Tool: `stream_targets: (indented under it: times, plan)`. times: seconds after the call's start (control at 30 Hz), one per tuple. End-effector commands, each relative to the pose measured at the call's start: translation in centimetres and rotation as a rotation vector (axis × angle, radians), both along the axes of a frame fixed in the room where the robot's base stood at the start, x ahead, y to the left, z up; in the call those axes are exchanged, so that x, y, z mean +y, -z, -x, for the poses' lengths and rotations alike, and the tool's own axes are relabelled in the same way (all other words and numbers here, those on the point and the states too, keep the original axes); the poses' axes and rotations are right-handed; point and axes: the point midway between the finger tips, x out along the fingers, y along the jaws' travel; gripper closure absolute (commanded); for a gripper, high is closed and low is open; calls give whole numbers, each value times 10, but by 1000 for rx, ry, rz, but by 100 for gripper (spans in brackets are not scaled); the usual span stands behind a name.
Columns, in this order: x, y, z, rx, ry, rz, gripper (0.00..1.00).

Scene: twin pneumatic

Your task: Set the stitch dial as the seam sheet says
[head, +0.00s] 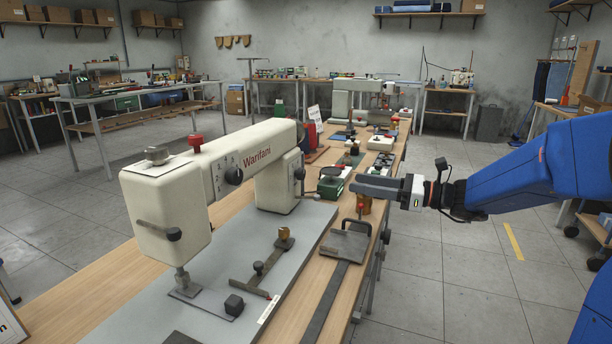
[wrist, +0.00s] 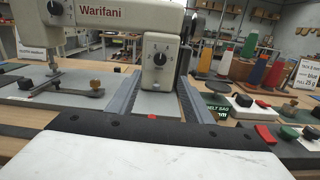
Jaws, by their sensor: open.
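A cream sewing machine marked Warifani (head: 255,152) stands on a grey plate on the bench. A black dial (head: 234,175) with marks around it sits on its arm's side. A second black dial (wrist: 160,58) with numerals around it is on the pillar and faces my wrist camera. I cannot tell which is the stitch dial, nor read the settings surely. My gripper (head: 377,188) is open and empty, right of the pillar and apart from it. In the wrist view its two fingers frame the pillar.
A green-based device (head: 331,182) stands behind the bar. Thread cones (wrist: 249,50) and a printed card (wrist: 308,73) are at right in the wrist view. Open floor lies right of the bench.

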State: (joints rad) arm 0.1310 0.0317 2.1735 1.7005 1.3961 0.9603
Motion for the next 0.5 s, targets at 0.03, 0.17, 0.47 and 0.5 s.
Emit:
stream_targets:
  times: [0.03, 0.17, 0.47, 0.5]
  plan:
    - [8, 0, -2, 0, -3, -1, 54]
    - [27, 0, -8, 0, -4, 0, 54]
    - [70, 0, -25, 0, -3, 0, 54]
    - [76, 0, -27, -1, -3, 0, 54]
